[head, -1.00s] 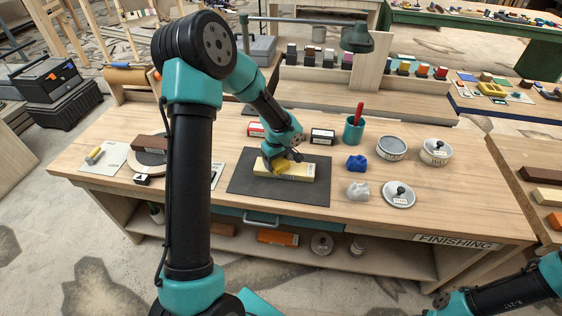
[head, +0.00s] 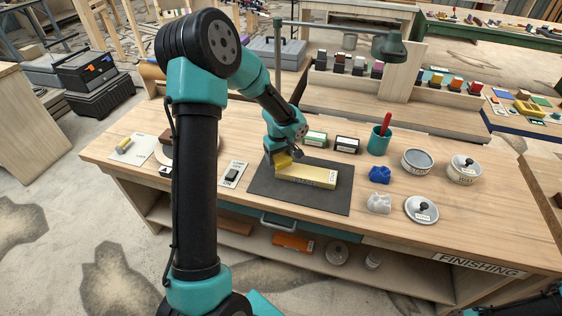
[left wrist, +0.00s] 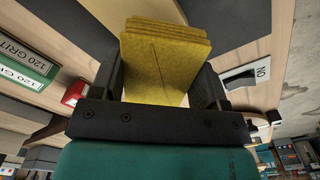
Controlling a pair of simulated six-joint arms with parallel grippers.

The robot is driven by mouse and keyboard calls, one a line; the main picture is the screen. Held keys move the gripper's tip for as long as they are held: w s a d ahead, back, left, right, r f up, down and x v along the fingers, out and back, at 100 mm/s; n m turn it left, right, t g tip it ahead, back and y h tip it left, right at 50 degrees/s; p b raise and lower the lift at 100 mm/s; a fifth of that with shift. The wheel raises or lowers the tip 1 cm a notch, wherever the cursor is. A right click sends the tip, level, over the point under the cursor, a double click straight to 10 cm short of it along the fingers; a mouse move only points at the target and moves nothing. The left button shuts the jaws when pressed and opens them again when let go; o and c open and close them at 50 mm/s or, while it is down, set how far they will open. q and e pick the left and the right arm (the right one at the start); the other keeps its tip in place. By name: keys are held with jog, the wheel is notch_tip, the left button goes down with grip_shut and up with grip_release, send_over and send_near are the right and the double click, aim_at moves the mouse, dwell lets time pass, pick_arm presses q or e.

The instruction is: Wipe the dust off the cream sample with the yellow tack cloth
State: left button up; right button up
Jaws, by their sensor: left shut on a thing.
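The cream sample (head: 308,177) is a pale long block lying on a dark grey mat (head: 262,194) on the workbench. My left gripper (head: 281,156) is at the sample's left end, shut on the folded yellow tack cloth (head: 283,161). The cloth appears just above or at that end; I cannot tell whether it touches. In the left wrist view the layered cloth (left wrist: 165,65) sits between both fingers of the left gripper (left wrist: 165,85). Dust on the sample is too small to make out. My right gripper is out of view.
Small boxes (head: 347,144) stand behind the mat.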

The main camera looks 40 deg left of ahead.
pick_arm(q)
jog(key=shift+r, duration=2.8)
